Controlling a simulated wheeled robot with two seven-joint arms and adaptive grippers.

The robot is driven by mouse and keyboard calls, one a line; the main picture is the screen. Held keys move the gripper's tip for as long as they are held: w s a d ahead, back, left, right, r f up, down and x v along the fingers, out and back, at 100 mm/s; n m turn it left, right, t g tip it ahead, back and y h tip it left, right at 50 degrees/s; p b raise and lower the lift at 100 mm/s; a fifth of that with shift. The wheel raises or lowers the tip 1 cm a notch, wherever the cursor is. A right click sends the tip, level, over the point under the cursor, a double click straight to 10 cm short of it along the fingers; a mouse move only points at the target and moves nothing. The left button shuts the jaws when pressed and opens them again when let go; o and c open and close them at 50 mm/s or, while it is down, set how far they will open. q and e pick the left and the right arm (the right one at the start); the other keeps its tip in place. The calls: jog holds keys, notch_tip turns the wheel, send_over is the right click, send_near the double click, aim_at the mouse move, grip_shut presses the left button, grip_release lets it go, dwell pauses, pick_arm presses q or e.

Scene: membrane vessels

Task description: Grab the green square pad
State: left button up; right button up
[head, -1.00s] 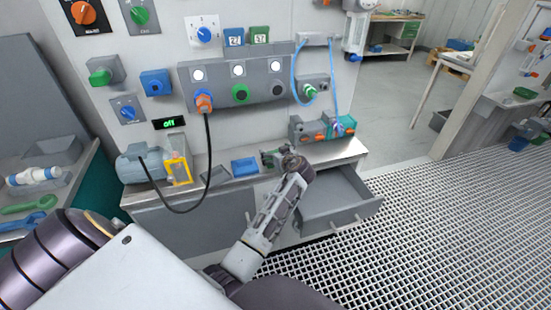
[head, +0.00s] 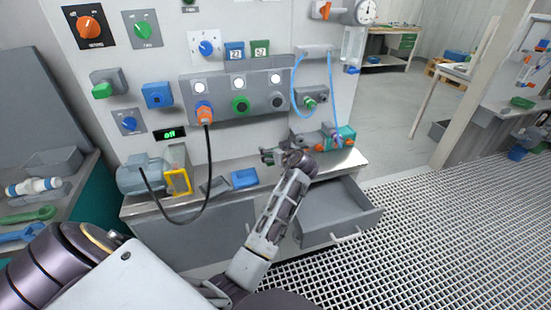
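The green square pad (head: 260,48) with a small display is on the upper part of the wall panel. It is right of a similar blue square pad (head: 234,51), above the grey box with white lamps. My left arm comes in from the left and bends up from the bottom. Its gripper (head: 268,156) is over the counter, well below the green pad and apart from it. The fingers point left and are too small to show whether they are open or shut. My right gripper is not in view.
The grey lamp box (head: 236,92) juts out below the pads. A black cable (head: 207,165) hangs from its orange plug. A blue tray (head: 245,179) lies on the counter. An open drawer (head: 338,209) sticks out at the right. Blue tubing (head: 334,85) runs right of the box.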

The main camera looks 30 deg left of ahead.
pick_arm(q)
notch_tip(320, 180, up, 3)
jog(key=shift+f, duration=0.15)
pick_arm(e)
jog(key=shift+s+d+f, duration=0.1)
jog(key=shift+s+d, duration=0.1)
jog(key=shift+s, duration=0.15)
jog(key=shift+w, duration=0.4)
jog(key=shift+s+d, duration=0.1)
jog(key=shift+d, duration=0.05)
pick_arm(q)
jog(key=shift+d, duration=0.1)
